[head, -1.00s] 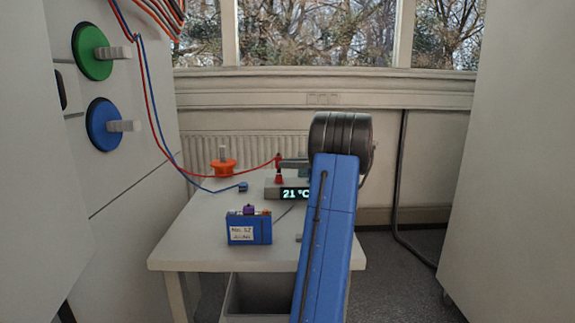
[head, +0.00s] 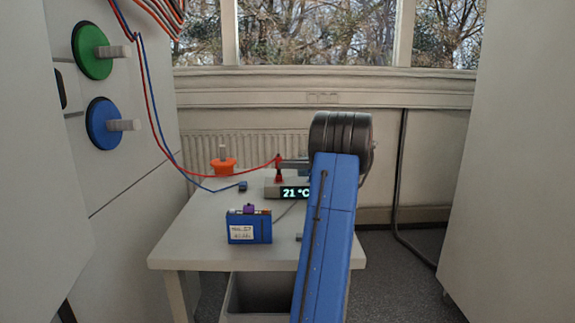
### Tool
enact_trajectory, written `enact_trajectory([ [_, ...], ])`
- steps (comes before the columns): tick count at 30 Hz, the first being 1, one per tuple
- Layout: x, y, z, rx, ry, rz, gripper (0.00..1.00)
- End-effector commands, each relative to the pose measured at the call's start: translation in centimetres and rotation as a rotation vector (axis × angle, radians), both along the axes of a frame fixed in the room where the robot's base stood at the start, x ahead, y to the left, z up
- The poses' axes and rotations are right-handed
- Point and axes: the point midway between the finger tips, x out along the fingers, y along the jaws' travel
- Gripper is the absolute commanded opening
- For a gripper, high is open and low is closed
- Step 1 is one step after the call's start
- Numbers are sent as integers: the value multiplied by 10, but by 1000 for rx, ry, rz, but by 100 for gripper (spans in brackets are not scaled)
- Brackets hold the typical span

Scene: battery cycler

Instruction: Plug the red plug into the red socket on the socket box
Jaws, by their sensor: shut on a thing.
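The red plug (head: 279,174), on a red cable, is upright at the left part of a grey box (head: 272,193) with a lit "21 °C" display, which looks like the socket box. My gripper (head: 281,163) is shut on the red plug and reaches in from the right. The plug's lower end is at or just above the box top; I cannot tell whether it is in a socket. The red socket itself is not visible. My arm hides the right part of the box.
A blue plug (head: 243,186) lies on the white table (head: 200,250). A blue battery-like box (head: 249,230) stands in front. An orange-based knob (head: 223,167) is at the back left. A bin (head: 262,295) is under the table.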

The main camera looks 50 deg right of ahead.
Motion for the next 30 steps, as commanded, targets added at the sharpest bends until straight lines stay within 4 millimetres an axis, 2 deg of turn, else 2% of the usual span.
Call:
enact_trajectory([
  [30, 0, 0, -9, 0, 0, 0, 0],
])
